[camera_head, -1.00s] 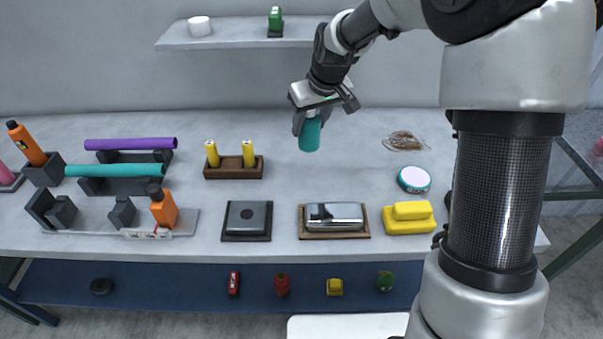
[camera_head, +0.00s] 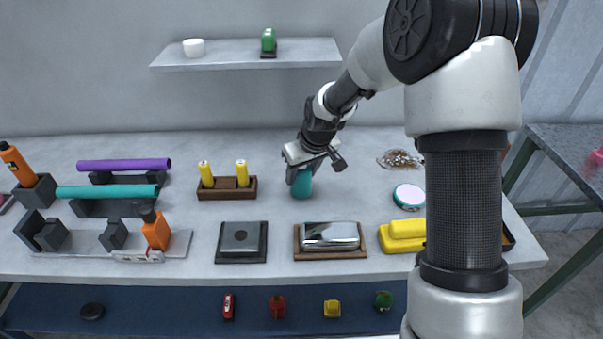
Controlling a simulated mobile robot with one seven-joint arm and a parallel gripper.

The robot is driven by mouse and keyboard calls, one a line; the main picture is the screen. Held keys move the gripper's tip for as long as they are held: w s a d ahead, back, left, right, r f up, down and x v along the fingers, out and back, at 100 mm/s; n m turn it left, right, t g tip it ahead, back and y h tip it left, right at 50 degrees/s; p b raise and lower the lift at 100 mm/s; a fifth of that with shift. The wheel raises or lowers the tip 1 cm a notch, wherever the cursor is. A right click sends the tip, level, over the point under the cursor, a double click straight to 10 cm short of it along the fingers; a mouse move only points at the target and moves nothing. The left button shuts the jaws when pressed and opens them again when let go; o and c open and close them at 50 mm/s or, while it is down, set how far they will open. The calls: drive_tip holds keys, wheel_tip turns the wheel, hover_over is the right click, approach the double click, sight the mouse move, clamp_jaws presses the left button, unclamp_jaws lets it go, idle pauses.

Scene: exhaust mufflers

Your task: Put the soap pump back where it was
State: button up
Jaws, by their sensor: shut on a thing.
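The soap pump is the teal bottle (camera_head: 302,186), with its upper part hidden by the gripper. My gripper (camera_head: 302,172) is shut on it from above. The bottle is roughly upright at the middle of the grey table (camera_head: 330,278), right of the wooden holder with two yellow cylinders (camera_head: 228,187) and behind the silver block on a wooden base (camera_head: 330,236). Its bottom is at or very close to the tabletop; I cannot tell whether it touches.
A grey block on a dark base (camera_head: 241,241), a yellow block (camera_head: 402,235) and a round tin (camera_head: 408,197) stand nearby. An orange bottle (camera_head: 155,230) is at left. A wall shelf (camera_head: 220,58) hangs behind. Clear table surrounds the teal bottle.

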drive_tip(key=shift+f, duration=0.15)
drive_tip(key=o, duration=1.2)
drive_tip(key=shift+o, duration=0.2)
